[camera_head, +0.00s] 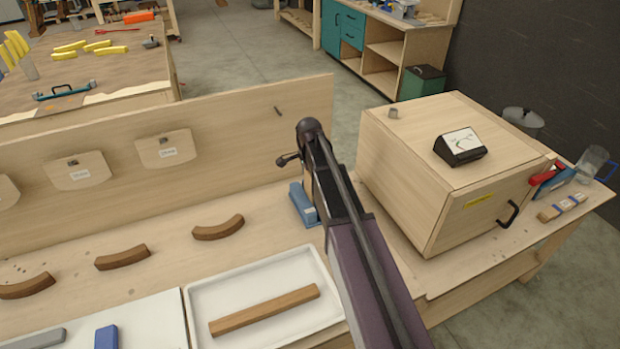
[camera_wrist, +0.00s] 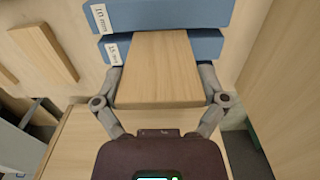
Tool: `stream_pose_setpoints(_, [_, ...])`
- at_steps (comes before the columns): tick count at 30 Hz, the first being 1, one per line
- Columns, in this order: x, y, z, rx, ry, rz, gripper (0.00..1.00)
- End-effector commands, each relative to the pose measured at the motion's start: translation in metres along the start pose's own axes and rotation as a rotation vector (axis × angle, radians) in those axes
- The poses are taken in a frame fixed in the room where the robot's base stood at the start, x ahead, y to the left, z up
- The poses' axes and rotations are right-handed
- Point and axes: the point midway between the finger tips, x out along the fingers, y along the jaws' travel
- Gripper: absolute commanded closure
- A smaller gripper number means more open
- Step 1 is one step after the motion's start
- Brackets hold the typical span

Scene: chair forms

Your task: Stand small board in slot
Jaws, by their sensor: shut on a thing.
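My gripper (camera_wrist: 160,80) is shut on a small pale wooden board (camera_wrist: 158,72), with a finger at each side edge in the wrist view. The board's far end overlaps the lower of two blue bars (camera_wrist: 205,48) and reaches near the gap between them. I cannot tell whether it touches them or is in a slot. The bars carry white labels; the upper one seems to read 10 mm. In the head view a blue block (camera_head: 303,205) shows beside my arm on the bench. My arm hides the gripper and the held board there.
A wooden cabinet (camera_head: 420,190) with a meter (camera_head: 460,147) on top stands close on the right. A low back panel (camera_head: 230,115) runs behind. A white tray (camera_head: 205,290) with a wooden strip (camera_head: 265,310) lies in front, and curved brown pieces (camera_head: 218,227) lie left.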

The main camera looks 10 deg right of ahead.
Motion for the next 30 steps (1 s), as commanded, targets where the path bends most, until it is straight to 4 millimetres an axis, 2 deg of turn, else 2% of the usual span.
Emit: stream_pose_setpoints(30, [0.015, 0.000, 0.000, -0.001, 0.000, 0.000, 0.56])
